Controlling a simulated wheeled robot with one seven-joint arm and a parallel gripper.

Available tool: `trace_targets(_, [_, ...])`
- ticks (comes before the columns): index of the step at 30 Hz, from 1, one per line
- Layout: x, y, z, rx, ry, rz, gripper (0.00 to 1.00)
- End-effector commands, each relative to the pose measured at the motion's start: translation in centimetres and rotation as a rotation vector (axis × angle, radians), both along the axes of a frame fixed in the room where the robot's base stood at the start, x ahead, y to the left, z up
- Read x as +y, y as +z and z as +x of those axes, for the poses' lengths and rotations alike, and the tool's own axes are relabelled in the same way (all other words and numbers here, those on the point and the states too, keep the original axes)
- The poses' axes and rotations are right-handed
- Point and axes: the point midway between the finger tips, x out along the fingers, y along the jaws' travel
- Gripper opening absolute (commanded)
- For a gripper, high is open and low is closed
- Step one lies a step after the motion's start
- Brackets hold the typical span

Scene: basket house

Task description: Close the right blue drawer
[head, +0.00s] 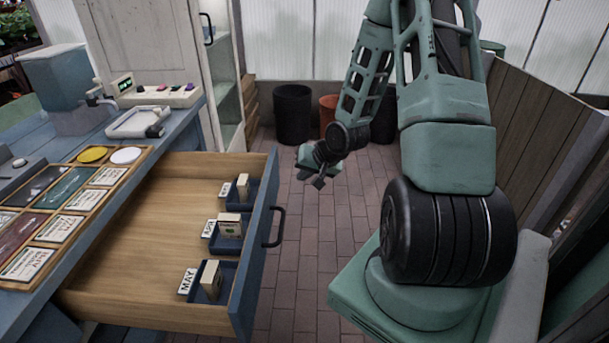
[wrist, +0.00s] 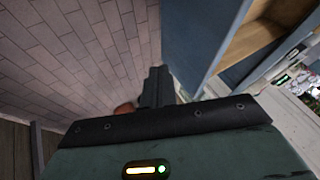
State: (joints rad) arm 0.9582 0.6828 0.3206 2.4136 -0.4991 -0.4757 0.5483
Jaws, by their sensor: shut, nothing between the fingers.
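The blue drawer (head: 256,250) stands pulled far out of the blue workbench at the left of the head view. Its inside is bare wood, and a dark handle (head: 279,228) sits on its blue front. My gripper (head: 318,182) is shut and empty, in the open space to the right of the drawer front and apart from it. In the wrist view my gripper's dark fingers (wrist: 156,85) are together, and a blue panel, likely the drawer front (wrist: 195,45), shows beside them with pale wood behind it.
Small blue trays with label blocks (head: 229,228) lie in the drawer. The workbench top (head: 72,145) holds a card board and devices. A dark bin (head: 292,115) and an orange pot (head: 328,112) stand at the back. Brick floor (head: 318,250) is clear between drawer and arm.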

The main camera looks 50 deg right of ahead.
Motion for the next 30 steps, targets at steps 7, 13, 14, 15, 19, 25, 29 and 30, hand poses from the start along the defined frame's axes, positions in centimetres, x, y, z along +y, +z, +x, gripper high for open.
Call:
trace_targets(7, [0.1,-4.4,3.2,0.004,0.004,0.002,0.0])
trace_targets(13, [1.6,-4.7,5.5,0.001,0.005,-0.001,0.0])
trace_targets(14, [1.8,-4.7,5.7,0.001,0.004,-0.001,0.0])
trace_targets(15, [2.0,-4.7,6.0,0.001,0.003,-0.001,0.0])
trace_targets(19, [2.4,-4.7,6.6,0.001,0.002,-0.001,0.0])
trace_targets(25, [2.5,-4.7,6.6,0.002,0.0,-0.001,0.0])
trace_targets(29, [2.5,-4.6,6.6,0.001,0.0,0.0,0.0])
trace_targets(30, [2.5,-4.6,6.6,0.001,0.001,-0.001,0.0])
